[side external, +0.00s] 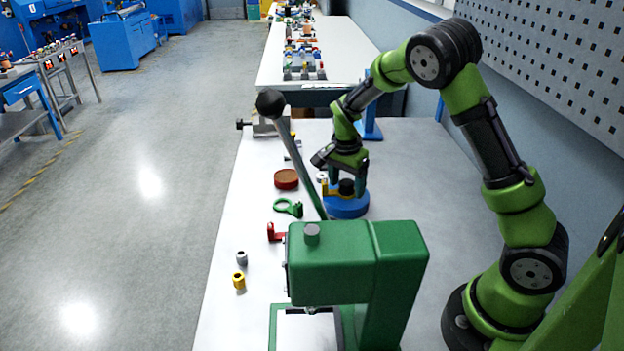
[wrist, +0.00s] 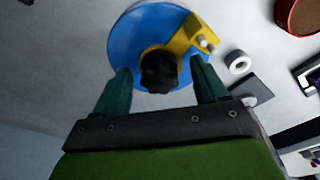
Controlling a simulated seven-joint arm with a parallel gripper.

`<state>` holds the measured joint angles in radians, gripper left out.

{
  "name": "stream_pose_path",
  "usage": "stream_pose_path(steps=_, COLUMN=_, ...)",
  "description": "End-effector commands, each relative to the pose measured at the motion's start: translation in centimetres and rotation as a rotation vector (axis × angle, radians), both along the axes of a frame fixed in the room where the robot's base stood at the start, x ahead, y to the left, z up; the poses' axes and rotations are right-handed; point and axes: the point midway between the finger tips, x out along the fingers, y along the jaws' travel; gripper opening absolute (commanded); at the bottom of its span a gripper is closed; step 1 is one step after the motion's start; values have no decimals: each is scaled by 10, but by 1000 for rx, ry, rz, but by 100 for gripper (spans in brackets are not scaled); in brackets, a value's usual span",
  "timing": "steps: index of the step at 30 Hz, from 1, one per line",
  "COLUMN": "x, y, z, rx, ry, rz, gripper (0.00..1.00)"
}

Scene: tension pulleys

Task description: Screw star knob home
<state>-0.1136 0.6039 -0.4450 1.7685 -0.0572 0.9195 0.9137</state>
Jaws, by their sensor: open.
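The black star knob (wrist: 158,72) sits on a yellow bracket (wrist: 190,38) over a round blue base (wrist: 130,45). In the side view the knob (side external: 346,188) stands upright above the blue base (side external: 346,208), with the yellow bracket (side external: 329,189) to its left. My gripper (wrist: 162,76) is open, with one green finger on each side of the knob. The fingers look apart from the knob in the wrist view. In the side view my gripper (side external: 347,182) points down at the knob. The knob's thread and seat are hidden.
A green press (side external: 345,250) with a long lever (side external: 293,150) stands in front. A brown round dish (side external: 286,179), a green ring part (side external: 287,207), a red bracket (side external: 276,232) and small grey and yellow cylinders (side external: 239,280) lie left. The bench right of the base is clear.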

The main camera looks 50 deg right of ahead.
Motion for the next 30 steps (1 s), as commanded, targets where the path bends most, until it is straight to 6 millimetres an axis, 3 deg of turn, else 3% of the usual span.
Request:
stream_pose_path(steps=16, x=-1, y=-1, z=0, rx=-1, ry=0, rz=943, gripper=73)
stream_pose_path(steps=21, x=0, y=0, z=0, rx=-1, ry=1, rz=1060, gripper=73)
stream_pose_path(steps=26, x=0, y=0, z=0, rx=-1, ry=1, rz=1065, gripper=73)
stream_pose_path(steps=30, x=0, y=0, z=0, rx=-1, ry=1, rz=1063, gripper=56)
